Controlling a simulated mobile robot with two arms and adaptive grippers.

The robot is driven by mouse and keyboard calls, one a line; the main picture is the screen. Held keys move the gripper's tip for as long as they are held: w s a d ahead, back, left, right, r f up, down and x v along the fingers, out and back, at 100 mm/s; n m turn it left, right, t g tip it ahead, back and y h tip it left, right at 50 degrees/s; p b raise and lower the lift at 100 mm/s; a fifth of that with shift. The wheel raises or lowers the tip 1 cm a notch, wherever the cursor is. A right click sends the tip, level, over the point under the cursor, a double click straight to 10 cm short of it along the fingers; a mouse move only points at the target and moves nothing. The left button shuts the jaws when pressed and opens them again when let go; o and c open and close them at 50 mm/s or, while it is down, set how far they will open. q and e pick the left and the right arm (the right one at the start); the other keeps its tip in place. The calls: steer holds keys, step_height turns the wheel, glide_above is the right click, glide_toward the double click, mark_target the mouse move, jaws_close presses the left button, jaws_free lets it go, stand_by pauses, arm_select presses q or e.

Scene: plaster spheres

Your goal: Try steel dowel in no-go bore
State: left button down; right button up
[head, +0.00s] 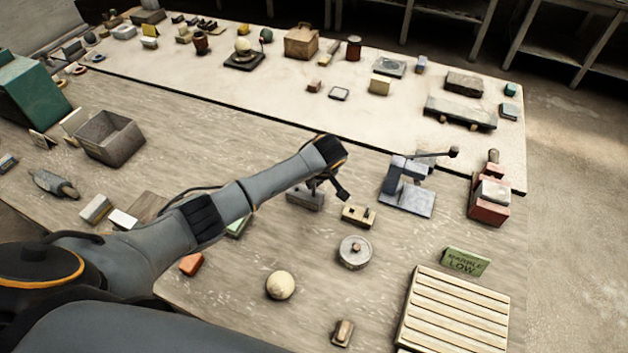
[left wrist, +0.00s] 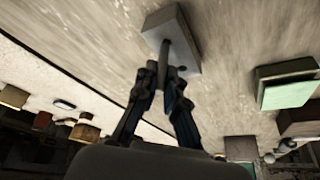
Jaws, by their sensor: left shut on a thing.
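A small grey block (head: 306,201) lies on the near wooden table, and it also shows in the left wrist view (left wrist: 182,30). My left gripper (head: 335,190) is just beside and above this block in the head view. In the left wrist view my left gripper (left wrist: 163,80) is shut on a thin grey steel dowel (left wrist: 168,56). The dowel's far end overlaps the block's face; I cannot tell whether it is inside a bore or only against it. My right gripper is not in view.
A wood-and-brass piece (head: 358,216), a round grey disc (head: 354,252) and a grey stand (head: 408,199) lie to the right. A pale ball (head: 280,285) and a slatted wooden rack (head: 455,312) are nearer. A green sign (head: 465,262) reads MARBLE LOW.

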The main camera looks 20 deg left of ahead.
arm_select(q)
steer(key=shift+p, duration=0.3)
stand_by(0.5)
steer(key=shift+f, duration=0.4)
steer(key=shift+r, duration=0.1)
stand_by(0.4)
steer(key=shift+r+p, duration=0.35)
steer(key=shift+f, duration=0.55)
stand_by(1.1)
steer(key=shift+r, duration=0.2)
steer(key=shift+r, duration=2.35)
